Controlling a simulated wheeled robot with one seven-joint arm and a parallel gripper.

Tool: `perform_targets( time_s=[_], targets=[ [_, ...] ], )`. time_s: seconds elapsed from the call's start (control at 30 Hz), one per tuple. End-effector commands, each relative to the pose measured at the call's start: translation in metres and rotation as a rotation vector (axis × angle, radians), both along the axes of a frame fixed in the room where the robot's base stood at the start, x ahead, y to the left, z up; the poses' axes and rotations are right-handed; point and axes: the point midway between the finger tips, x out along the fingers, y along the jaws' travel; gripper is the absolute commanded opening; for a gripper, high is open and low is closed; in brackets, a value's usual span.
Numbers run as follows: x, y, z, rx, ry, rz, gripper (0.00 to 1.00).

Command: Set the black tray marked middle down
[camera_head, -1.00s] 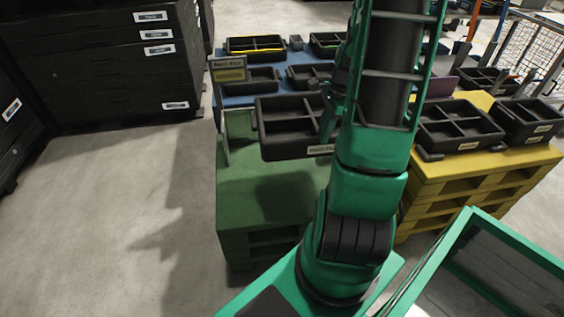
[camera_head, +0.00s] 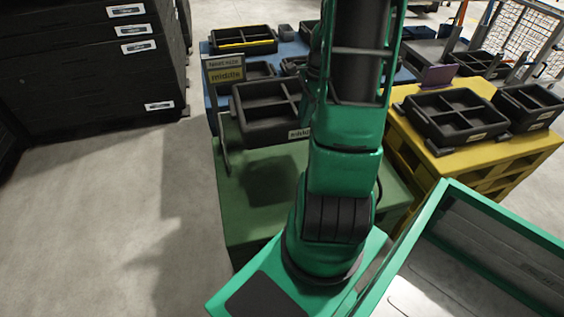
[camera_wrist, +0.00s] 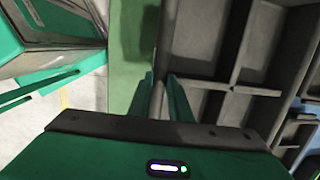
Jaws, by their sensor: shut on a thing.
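A black tray (camera_head: 262,134) with divided compartments hangs level above the green stand (camera_head: 236,200), its shadow on the stand's top. A white label, partly hidden by my arm, is on its front. A post at the stand's left bears a yellow sign reading "middle" (camera_head: 227,75). In the wrist view, my gripper (camera_wrist: 163,95) is shut on the tray's side wall, and the tray's compartments (camera_wrist: 232,40) spread to the right. The green stand (camera_wrist: 128,45) shows below and left of the tray. In the head view my arm hides the gripper.
A yellow stand (camera_head: 425,160) at the right carries black trays, one of them divided (camera_head: 455,116). A blue table (camera_head: 215,100) behind holds more trays. Stacked black crates (camera_head: 90,75) stand at left. The green stand's top is clear of objects in front of the held tray.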

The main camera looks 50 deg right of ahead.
Motion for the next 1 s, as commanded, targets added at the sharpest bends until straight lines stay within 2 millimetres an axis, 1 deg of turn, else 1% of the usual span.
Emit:
perform_targets(
  time_s=[0.17, 0.3, 0.6, 1.0],
  targets=[
    [0.002, 0.006, -0.03, 0.005, 0.003, 0.01, 0.0],
    [0.004, 0.008, -0.06, 0.006, 0.003, 0.013, 0.0],
    [0.005, 0.01, -0.12, 0.006, 0.003, 0.017, 0.0],
    [0.004, 0.01, -0.194, 0.005, 0.002, 0.016, 0.0]
  ],
)
